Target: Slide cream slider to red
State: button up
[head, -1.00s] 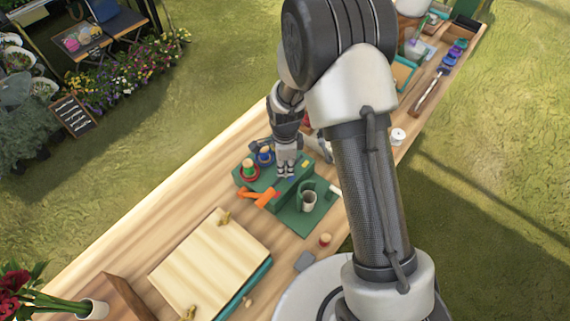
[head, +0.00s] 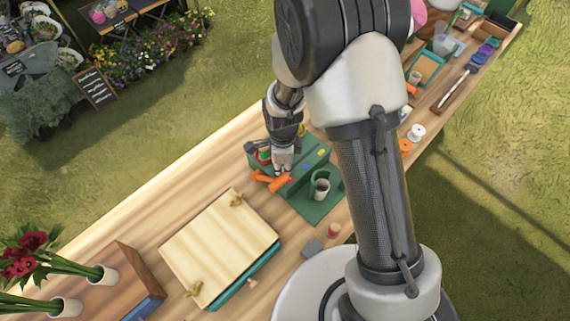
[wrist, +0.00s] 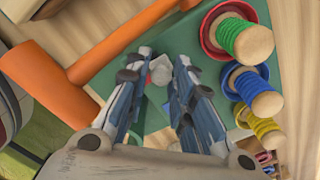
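A green box (head: 312,157) with small coloured marks on top stands on the table. A blue mark (head: 305,166) shows on it, and a small red patch (head: 291,180) shows close to my gripper (head: 281,172). In the wrist view a small cream piece (wrist: 161,70), which looks like the slider, sits on the green surface (wrist: 200,68). My gripper (wrist: 164,58) points down with its fingers apart, one on each side of the cream piece. I cannot tell whether either finger touches it. The slider is hidden by my gripper in the head view.
An orange hammer-like tool (wrist: 125,45) lies close beside the fingers. Spools of green (wrist: 240,35), blue (wrist: 255,90) and yellow (wrist: 260,127) thread stand on the other side. A cup (head: 321,188) stands in front of the box. A wooden press (head: 220,245) lies nearby.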

jog(key=o, duration=0.4)
jog(key=shift+c, duration=0.2)
jog(key=shift+d, duration=0.1)
